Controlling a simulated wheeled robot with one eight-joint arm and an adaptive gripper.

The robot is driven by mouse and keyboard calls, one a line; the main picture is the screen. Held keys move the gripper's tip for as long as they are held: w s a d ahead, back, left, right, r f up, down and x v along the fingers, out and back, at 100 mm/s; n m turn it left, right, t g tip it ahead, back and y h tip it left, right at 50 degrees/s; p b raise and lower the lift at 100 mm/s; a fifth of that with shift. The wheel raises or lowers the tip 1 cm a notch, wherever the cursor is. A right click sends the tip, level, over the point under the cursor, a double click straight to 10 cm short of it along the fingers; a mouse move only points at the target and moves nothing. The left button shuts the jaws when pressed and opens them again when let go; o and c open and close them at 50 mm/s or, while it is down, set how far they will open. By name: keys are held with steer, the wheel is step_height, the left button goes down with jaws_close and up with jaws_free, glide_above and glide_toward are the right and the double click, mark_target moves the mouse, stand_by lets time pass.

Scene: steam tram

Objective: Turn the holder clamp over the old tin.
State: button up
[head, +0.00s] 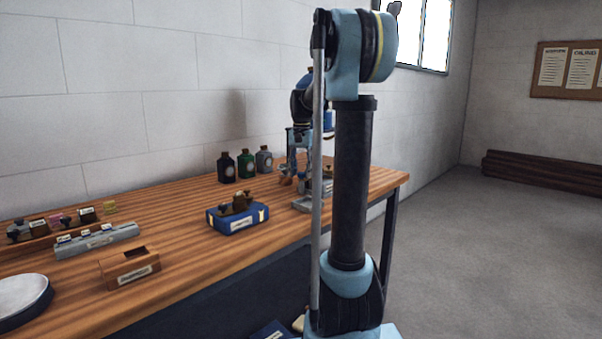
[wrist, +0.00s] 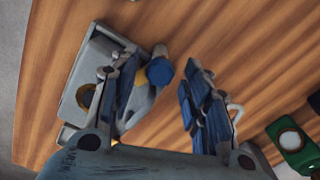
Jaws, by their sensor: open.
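A grey metal holder (wrist: 92,62) lies at the left in the wrist view, with a yellowish round part (wrist: 86,95) partly behind my left finger. A blue-ended knob-like part (wrist: 160,71) projects beside the holder, between my fingertips. I cannot tell whether it is the clamp's handle. My gripper (wrist: 163,82) is open, its fingers on either side of this blue end, with no clear contact visible. In the head view the holder (head: 303,203) is at the bench's far right, mostly hidden behind my arm. I cannot clearly make out the old tin.
Several dark and green bottles (head: 246,163) stand by the wall; a green one (wrist: 291,141) shows right of my gripper. A blue box (head: 237,218), an orange-brown box (head: 129,268) and a grey rack (head: 97,241) stand leftward. Wooden bench space lies between them.

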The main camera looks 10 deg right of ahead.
steer(key=shift+f, duration=0.1)
jaws_close()
steer(key=shift+n, duration=2.4)
jaws_free()
step_height(320, 180, up, 12)
